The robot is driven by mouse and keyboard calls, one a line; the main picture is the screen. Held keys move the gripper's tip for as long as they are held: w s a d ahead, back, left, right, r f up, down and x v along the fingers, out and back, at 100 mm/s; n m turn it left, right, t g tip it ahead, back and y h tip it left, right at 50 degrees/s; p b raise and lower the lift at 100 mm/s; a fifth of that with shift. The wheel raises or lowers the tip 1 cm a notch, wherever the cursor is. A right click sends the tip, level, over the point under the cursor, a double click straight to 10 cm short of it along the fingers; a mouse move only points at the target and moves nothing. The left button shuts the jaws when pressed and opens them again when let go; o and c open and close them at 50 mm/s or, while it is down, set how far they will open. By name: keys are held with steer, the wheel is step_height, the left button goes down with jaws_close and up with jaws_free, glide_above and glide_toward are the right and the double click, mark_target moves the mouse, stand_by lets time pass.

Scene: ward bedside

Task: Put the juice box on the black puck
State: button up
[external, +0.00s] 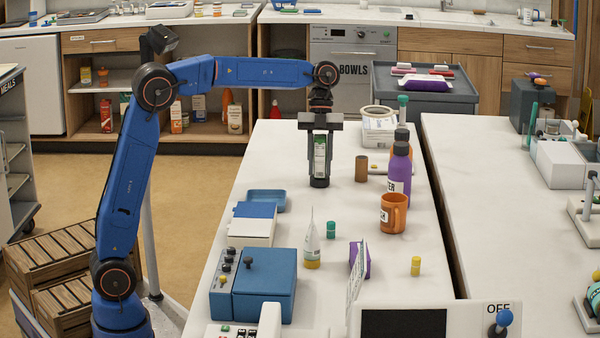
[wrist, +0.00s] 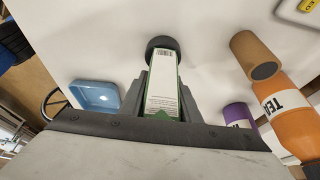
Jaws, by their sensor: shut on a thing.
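The juice box (external: 320,155) is a slim green and white carton, upright between the fingers of my gripper (external: 320,150). In the wrist view the juice box (wrist: 162,88) shows its white label and barcode, with my gripper's fingers (wrist: 163,95) on both sides of it. The black puck (external: 319,182) is a dark round disc on the white table, directly below the box. It also shows in the wrist view (wrist: 161,43) at the far end of the box. The box's lower end is at the puck; I cannot tell whether they touch.
A brown cylinder (external: 361,168), a purple bottle (external: 400,170) and an orange mug (external: 392,213) stand to the right. A blue tray (external: 267,197) lies to the front left. The table (external: 300,222) is bare just in front of the puck.

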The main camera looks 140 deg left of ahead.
steer(key=shift+f, duration=0.15)
steer(key=o, duration=1.2)
steer(key=shift+c, duration=0.2)
steer(key=v, duration=1.2)
steer(key=shift+r, duration=0.2)
steer(key=shift+d, duration=0.1)
